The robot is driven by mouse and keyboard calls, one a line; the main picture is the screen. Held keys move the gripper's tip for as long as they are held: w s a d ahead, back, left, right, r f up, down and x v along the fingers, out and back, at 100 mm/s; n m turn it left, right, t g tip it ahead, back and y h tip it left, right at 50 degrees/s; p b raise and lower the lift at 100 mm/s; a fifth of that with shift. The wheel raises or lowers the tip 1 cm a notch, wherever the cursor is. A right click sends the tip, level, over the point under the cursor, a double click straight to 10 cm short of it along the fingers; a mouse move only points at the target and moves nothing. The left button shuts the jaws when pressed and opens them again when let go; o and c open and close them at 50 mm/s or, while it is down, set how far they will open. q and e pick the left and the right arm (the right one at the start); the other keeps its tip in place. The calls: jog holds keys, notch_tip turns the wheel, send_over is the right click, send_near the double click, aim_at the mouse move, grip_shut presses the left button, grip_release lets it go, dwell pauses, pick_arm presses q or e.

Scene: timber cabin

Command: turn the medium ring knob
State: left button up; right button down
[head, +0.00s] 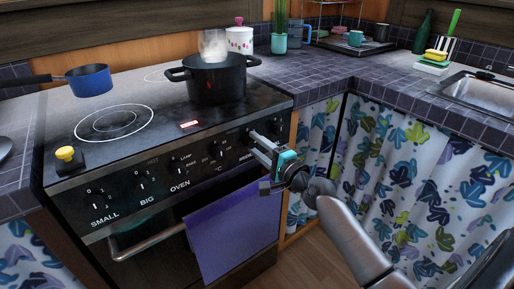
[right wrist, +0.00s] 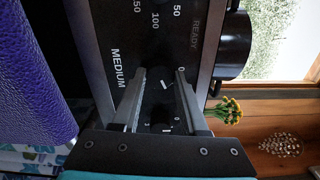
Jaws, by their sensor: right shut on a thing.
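The black stove front (head: 150,180) carries a row of knobs with the labels SMALL, BIG, OVEN and, at the right end, a partly hidden one. In the right wrist view the label MEDIUM (right wrist: 117,68) stands beside the dark medium ring knob (right wrist: 160,100). My right gripper (head: 254,143) reaches the right end of the panel. Its two fingers, also in the right wrist view (right wrist: 161,80), are on either side of that knob and shut on it. A small white mark shows between the fingers. My left gripper is not in view.
A steaming black pot (head: 217,80) stands on the stovetop above the panel. A blue pan (head: 90,80) is at the back left. A yellow-topped knob or timer (head: 66,155) sits at the front left. A purple towel (head: 235,220) hangs on the oven handle below.

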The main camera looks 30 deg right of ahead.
jog(key=n, duration=0.3)
jog(key=shift+n, duration=1.3)
jog(key=shift+n+p, duration=0.5)
jog(key=shift+n, duration=0.4)
jog(key=n+p, duration=0.2)
jog(key=n, duration=0.2)
jog(key=shift+r, duration=0.1)
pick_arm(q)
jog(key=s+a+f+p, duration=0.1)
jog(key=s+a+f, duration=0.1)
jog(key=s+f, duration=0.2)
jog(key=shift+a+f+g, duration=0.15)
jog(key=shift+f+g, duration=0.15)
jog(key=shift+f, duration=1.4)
pick_arm(e)
jog(key=shift+n, duration=1)
jog(key=shift+c, duration=2.2)
grip_release()
